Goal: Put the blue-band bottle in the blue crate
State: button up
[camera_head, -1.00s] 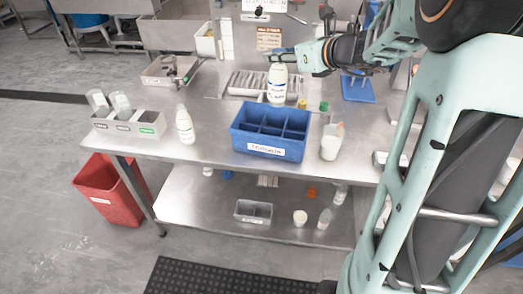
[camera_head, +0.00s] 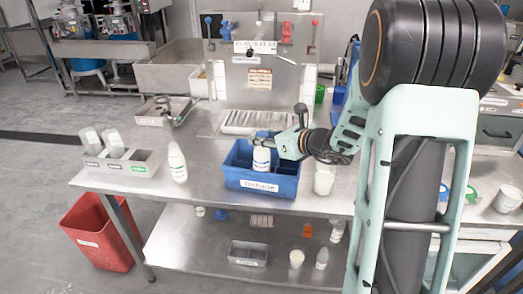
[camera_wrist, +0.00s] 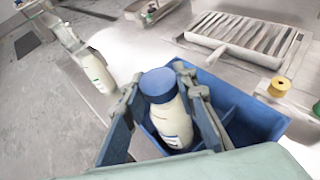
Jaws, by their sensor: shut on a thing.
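The blue-band bottle (camera_head: 261,158), white with a blue top, is upright in my gripper (camera_head: 264,139). In the wrist view, the fingers of my gripper (camera_wrist: 160,82) are shut around the bottle (camera_wrist: 170,122) just below its blue top. The blue crate (camera_head: 260,182) stands on the steel table and has dividers. The bottle's lower part is down inside a left compartment of the crate, hidden by the front wall. Whether its base touches the crate floor cannot be seen. The crate (camera_wrist: 262,122) lies around and right of the bottle in the wrist view.
Another white bottle (camera_head: 177,163) stands left of the crate, near a grey bin with compartments (camera_head: 140,166). A red bin (camera_head: 97,232) is on the floor.

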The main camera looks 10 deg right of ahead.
jog(key=shift+f, duration=1.85)
jog(key=shift+f+b, duration=0.2)
jog(key=shift+b, duration=0.25)
jog(key=o, duration=1)
jog(key=shift+r, duration=0.1)
jog(key=shift+r+p, duration=0.25)
jog(key=shift+p, duration=0.15)
send_near(267, 148)
jog(key=shift+w+a+f, duration=0.1)
jog(key=shift+w+a, duration=0.05)
jog(key=shift+w, duration=0.05)
